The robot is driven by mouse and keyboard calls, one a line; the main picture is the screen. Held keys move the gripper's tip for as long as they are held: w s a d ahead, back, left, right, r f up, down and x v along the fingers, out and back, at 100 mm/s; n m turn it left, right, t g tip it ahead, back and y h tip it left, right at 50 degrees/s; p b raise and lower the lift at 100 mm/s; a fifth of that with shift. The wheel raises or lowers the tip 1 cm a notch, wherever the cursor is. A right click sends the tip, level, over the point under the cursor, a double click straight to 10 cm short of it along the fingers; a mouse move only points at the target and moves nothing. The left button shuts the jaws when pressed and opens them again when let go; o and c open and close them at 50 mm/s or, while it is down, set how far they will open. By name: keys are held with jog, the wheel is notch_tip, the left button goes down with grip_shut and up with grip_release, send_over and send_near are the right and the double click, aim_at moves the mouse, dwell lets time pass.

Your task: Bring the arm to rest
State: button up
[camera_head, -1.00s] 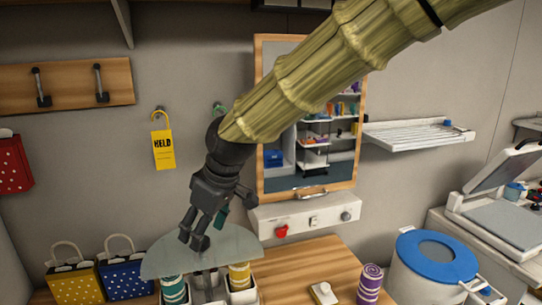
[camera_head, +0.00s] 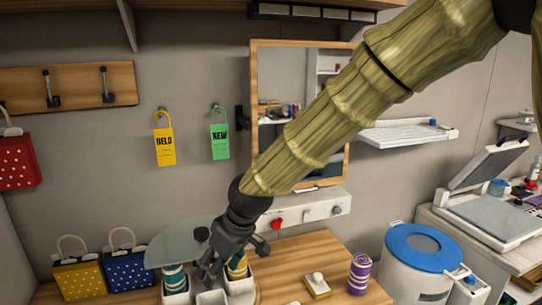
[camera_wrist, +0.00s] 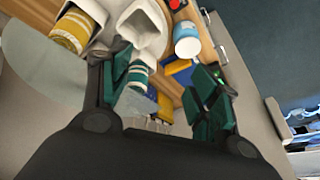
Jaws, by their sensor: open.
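My gripper (camera_head: 234,262) points down at the front of the workbench, over a white holder (camera_head: 239,286) with striped rolls or cups in it. Its dark fingers are spread, and nothing shows between them in their grip. In the wrist view, my gripper (camera_wrist: 165,88) has green pads set apart, with a teal striped roll (camera_wrist: 138,78) and a yellow striped roll (camera_wrist: 72,27) beyond. I cannot tell whether a finger touches the holder. My arm slopes up to the right across the head view.
A translucent disc (camera_head: 168,250) stands behind the holder. Yellow (camera_head: 78,279) and blue (camera_head: 128,269) dotted bags are left. A purple roll (camera_head: 359,273) and blue-lidded bin (camera_head: 401,246) are right. HELD (camera_head: 164,146) and NEW (camera_head: 220,141) tags hang behind, near a framed mirror (camera_head: 268,110).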

jog(key=s+d+f+m, duration=0.2)
jog(key=d+f, duration=0.3)
jog(key=f, duration=0.5)
jog(key=s+d+f+m, duration=0.25)
jog(key=d+f, duration=0.25)
jog(key=f, duration=0.4)
jog(key=s+d+f+m, duration=0.25)
jog(key=d+f, duration=0.25)
jog(key=f, duration=0.5)
jog(key=s+d+f+m+h, duration=0.2)
jog(key=s+d+f, duration=0.6)
jog(key=s+d, duration=0.2)
jog(key=s+d+f+m+g+h+b, duration=0.1)
jog(key=s+d+f+m+h, duration=0.1)
jog(key=s+d+f, duration=0.7)
jog(key=s, duration=0.4)
jog(key=shift+s+d+f+m, duration=0.2)
jog(key=shift+d+f+m, duration=0.1)
jog(key=shift+d, duration=0.1)
